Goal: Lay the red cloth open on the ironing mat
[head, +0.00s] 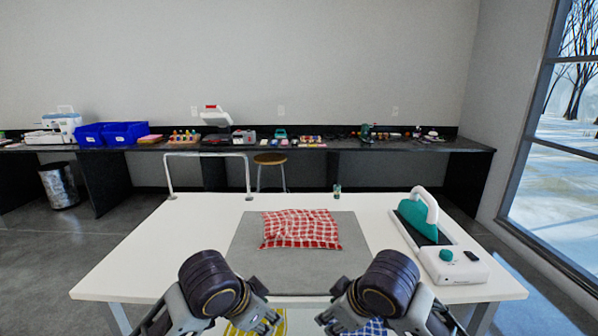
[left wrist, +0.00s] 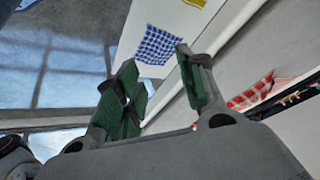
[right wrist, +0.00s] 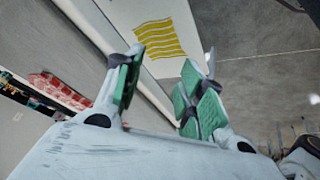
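The red cloth (head: 300,229), checked red and white, lies rumpled on the grey ironing mat (head: 250,272). It looks bunched or doubled over and covers the mat's upper middle. It also shows at the right edge of the left wrist view (left wrist: 250,94) and at the left of the right wrist view (right wrist: 58,92). My left gripper (head: 270,318) and my right gripper (head: 328,318) are at the table's near edge, nearer to me than the mat. In the left wrist view (left wrist: 155,65) and right wrist view (right wrist: 165,75) the fingers are apart and empty.
A teal iron (head: 418,219) stands on its white station (head: 455,267) at the table's right. Part of a blue checked cloth (head: 372,328) and a yellow striped cloth (head: 278,324) show at the near side. A small bottle (head: 337,189) stands at the far edge.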

